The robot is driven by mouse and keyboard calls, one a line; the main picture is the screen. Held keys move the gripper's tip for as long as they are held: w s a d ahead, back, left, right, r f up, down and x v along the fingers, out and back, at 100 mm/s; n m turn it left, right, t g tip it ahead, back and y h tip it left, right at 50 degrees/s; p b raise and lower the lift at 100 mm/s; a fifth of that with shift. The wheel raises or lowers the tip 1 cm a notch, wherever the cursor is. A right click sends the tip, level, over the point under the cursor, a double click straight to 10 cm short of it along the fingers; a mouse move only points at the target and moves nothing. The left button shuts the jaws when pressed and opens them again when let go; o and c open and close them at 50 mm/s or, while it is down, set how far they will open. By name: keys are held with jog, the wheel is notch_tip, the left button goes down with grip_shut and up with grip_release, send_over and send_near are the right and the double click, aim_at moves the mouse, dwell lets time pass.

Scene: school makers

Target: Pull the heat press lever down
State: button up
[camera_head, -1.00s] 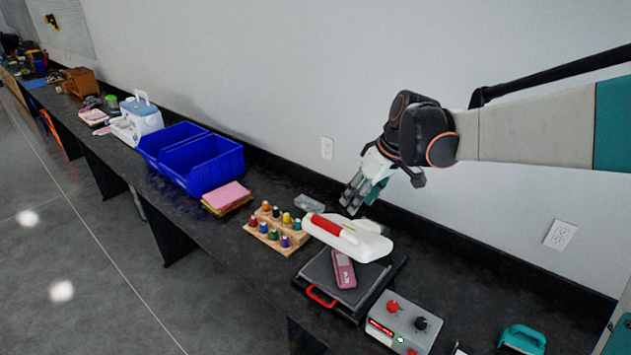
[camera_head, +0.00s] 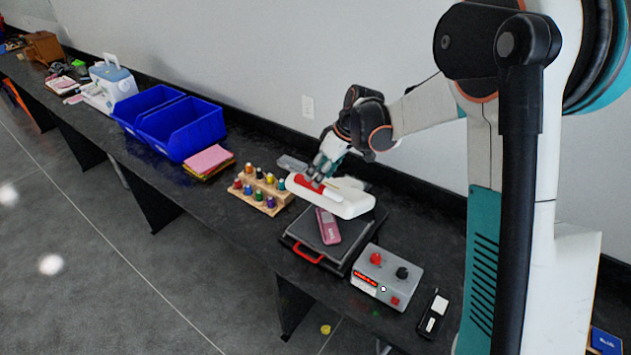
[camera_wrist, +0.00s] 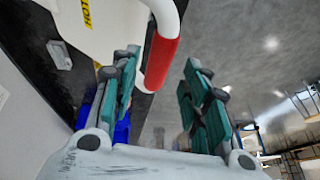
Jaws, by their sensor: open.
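The heat press has a white upper body (camera_head: 350,205) over a dark flat base (camera_head: 302,228). Its lever has a red grip (camera_head: 306,184) on top of the white body. In the wrist view the lever's red grip (camera_wrist: 160,62) hangs on a white curved bar, between my two spread fingers. The wrist view shows space between each finger and the grip; contact is not clear.
A rack of small coloured bottles (camera_head: 258,192) and blue bins (camera_head: 182,130) stand left. The wall is close behind.

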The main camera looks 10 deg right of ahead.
jog(key=shift+x, duration=2.15)
grip_shut()
